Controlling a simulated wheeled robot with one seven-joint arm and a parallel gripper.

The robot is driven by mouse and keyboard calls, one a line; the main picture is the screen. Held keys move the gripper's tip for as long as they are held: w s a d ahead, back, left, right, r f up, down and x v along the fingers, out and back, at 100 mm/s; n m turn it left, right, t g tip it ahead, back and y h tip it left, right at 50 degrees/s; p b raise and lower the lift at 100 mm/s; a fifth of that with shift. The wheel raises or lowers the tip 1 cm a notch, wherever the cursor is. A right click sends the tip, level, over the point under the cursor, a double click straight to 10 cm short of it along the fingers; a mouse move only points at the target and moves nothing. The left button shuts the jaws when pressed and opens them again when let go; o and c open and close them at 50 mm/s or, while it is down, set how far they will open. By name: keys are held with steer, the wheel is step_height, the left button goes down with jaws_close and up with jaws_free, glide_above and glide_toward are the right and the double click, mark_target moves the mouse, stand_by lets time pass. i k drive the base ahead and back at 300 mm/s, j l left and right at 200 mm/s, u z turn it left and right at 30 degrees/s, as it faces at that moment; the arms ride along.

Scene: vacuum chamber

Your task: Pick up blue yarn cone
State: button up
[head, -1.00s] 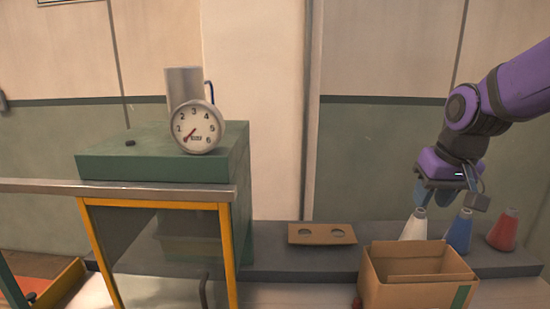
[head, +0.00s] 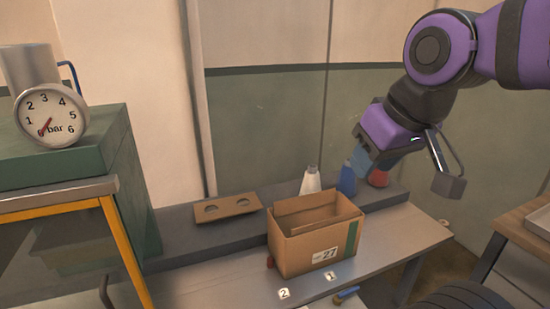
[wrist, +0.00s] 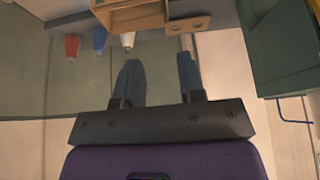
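The blue yarn cone (head: 347,182) stands upright on the raised grey shelf, between a white cone (head: 311,181) and a red cone (head: 378,178). In the wrist view, which appears upside down, the blue cone (wrist: 99,40) lies beyond and to the left of the fingers, with the red cone (wrist: 72,46) and white cone (wrist: 127,41) on either side. My gripper (head: 361,158) overlaps the top of the blue cone in the head view, but the wrist view shows it apart from it. My gripper (wrist: 159,80) is open, with nothing between its fingers.
An open cardboard box (head: 310,250) stands on the bench in front of the cones. A cardboard piece with two holes (head: 227,207) lies left of it. A green block with a pressure gauge (head: 52,115) is at far left. Another table (head: 515,225) is at right.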

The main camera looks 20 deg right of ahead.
mark_target(346, 182)
steer(key=i+l+u, duration=0.1)
steer(key=l, duration=0.75)
steer(key=i+l+u, duration=0.1)
steer(key=l, duration=0.75)
steer(key=i+l+u, duration=0.1)
steer(key=l, duration=0.75)
